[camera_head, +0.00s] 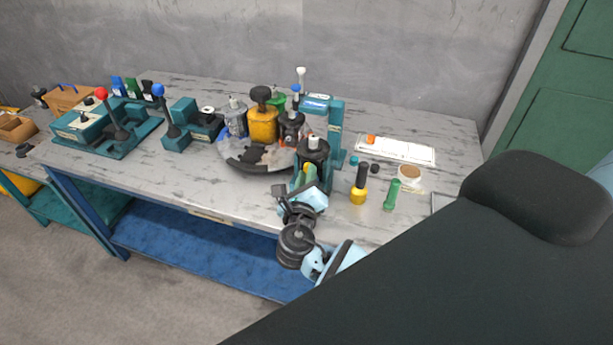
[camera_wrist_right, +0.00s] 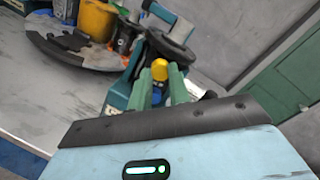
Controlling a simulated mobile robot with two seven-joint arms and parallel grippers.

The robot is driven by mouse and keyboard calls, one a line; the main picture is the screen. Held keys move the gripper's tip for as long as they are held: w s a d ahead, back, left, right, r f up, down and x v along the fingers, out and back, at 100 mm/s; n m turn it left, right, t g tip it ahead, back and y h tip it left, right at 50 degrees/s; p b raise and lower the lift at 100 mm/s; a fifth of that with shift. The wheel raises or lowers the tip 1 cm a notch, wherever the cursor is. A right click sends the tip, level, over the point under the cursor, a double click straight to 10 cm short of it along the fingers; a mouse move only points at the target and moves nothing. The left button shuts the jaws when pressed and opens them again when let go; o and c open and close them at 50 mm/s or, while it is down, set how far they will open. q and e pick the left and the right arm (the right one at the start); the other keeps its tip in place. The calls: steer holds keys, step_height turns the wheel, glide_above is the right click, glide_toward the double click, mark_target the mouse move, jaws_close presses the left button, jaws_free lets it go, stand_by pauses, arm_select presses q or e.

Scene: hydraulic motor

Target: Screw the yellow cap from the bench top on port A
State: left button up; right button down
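The yellow cap (camera_wrist_right: 160,70) sits between the green fingertips of my right gripper (camera_wrist_right: 160,80), and both fingers appear to press on it. In the head view my right gripper (camera_head: 307,178) is at the bench's front edge, close in front of a dark motor in a teal stand (camera_head: 313,152). A small yellow patch shows at its fingertips there. In the wrist view the teal stand with a dark round part (camera_wrist_right: 168,30) is just beyond the cap. I cannot make out port A or whether the cap touches it. My left gripper is not in view.
A yellow-and-black screwdriver-like tool (camera_head: 359,185) and a green tube-shaped part (camera_head: 392,194) stand right of the gripper. A white panel (camera_head: 396,150) lies at the back right.

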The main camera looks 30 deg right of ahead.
stand_by(0.4)
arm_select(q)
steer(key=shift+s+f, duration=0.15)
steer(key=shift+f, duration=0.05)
arm_select(e)
steer(key=m, duration=0.5)
steer(key=shift+m, duration=0.4)
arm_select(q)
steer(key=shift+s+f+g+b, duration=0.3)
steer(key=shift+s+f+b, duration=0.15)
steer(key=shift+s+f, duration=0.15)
arm_select(e)
steer(key=m, duration=0.4)
steer(key=shift+m, duration=0.4)
